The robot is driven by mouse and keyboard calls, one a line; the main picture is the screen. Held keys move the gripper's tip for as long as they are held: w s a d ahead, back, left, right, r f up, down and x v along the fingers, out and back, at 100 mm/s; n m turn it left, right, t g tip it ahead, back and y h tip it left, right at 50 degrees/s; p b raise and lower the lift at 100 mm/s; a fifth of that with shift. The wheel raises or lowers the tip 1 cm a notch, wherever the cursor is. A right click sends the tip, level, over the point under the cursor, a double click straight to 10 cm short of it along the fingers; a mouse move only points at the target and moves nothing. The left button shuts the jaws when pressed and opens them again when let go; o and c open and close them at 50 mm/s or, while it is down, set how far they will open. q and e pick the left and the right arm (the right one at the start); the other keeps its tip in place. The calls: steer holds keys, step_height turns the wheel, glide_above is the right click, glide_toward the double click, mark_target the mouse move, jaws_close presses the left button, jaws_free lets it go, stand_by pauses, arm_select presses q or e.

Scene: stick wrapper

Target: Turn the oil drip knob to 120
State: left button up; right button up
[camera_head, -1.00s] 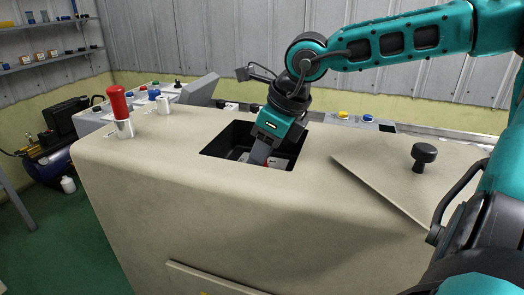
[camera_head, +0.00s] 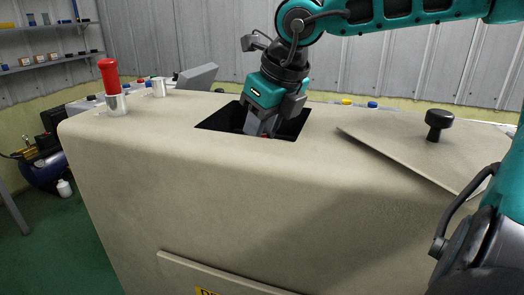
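My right gripper (camera_head: 262,128) reaches down into a square opening (camera_head: 222,118) in the top of a beige machine (camera_head: 180,150). Its fingers point downward, with the tips down inside the opening. I cannot tell whether the fingers are open or shut. My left gripper is not in view.
A flat lid (camera_head: 415,150) with a black knob (camera_head: 438,124) lies on the machine top at the right. A grey panel (camera_head: 197,77) rises behind.

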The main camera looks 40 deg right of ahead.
steer(key=m+b, duration=0.1)
steer(key=m+h+b, duration=0.1)
steer(key=m+b, duration=0.1)
steer(key=shift+a+f, duration=0.1)
steer(key=shift+f, duration=0.25)
steer(key=shift+m+h+b, duration=0.3)
steer(key=shift+m+b, duration=0.1)
steer(key=shift+b, duration=0.3)
steer(key=shift+r+m+b, duration=0.1)
steer(key=shift+m+b, duration=0.3)
steer(key=shift+a+r+m+g+h+b, duration=0.1)
steer(key=shift+m+g+h+b, duration=0.25)
steer(key=shift+m+b, duration=0.3)
steer(key=shift+m+h+b, duration=0.35)
steer(key=shift+m, duration=0.4)
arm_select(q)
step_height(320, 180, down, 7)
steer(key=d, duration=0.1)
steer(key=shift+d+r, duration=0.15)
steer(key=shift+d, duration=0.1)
arm_select(e)
steer(key=shift+r, duration=0.1)
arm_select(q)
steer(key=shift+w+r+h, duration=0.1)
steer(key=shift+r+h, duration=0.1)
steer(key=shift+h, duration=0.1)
arm_select(e)
steer(key=shift+w+m+g, duration=0.1)
steer(key=shift+m+g, duration=0.15)
steer(key=shift+m, duration=0.05)
